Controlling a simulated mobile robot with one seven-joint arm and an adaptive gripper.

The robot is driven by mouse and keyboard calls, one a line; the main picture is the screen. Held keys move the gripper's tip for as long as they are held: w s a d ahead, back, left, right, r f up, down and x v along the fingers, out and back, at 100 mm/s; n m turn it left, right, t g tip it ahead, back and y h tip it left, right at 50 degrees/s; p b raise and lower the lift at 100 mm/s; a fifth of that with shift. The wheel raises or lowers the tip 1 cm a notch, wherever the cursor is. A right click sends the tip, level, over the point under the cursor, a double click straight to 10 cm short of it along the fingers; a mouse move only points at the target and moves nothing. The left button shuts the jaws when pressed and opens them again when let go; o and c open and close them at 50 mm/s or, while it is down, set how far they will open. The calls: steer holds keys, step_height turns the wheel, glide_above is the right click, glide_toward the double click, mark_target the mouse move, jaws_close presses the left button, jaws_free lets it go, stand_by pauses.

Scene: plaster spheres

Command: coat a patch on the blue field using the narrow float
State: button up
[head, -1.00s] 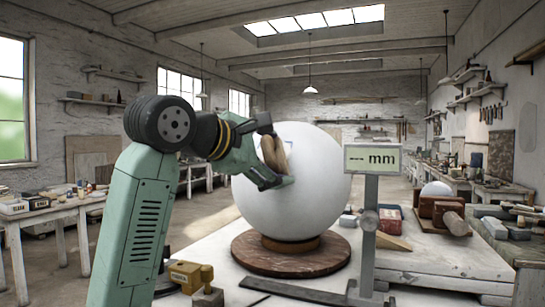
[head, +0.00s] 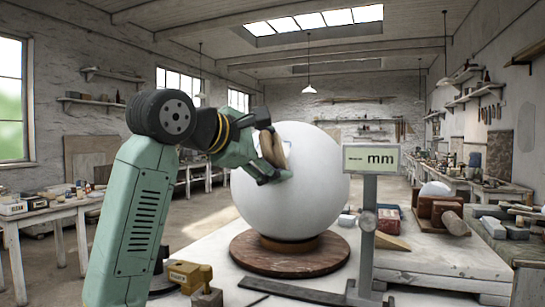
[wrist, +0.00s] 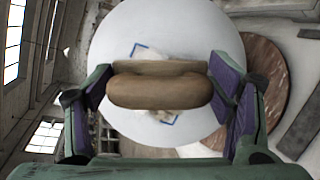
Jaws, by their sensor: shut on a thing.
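A large white plaster sphere (head: 310,195) stands on a round reddish-brown base (head: 290,262). The blue field shows in the wrist view as blue corner lines (wrist: 141,49) on the sphere, above and below the float. My gripper (wrist: 160,88) is shut on the float's rounded wooden handle (wrist: 158,93), with a purple pad at each end. In the head view the wooden float (head: 267,143) stands in my gripper against the sphere's left side. Its working face is hidden, so I cannot tell whether it touches. A beige area shows just below the handle inside the field.
A gauge on a grey post, its display (head: 371,159) showing dashes and "mm", stands at the sphere's right. A yellow block-like tool (head: 188,275) lies at the front left of the white table. A dark flat bar (head: 295,291) lies in front of the base.

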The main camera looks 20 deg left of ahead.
steer(key=shift+w+a+r, duration=0.15)
steer(key=shift+w+r, duration=0.1)
steer(key=shift+r, duration=0.15)
steer(key=shift+f, duration=0.1)
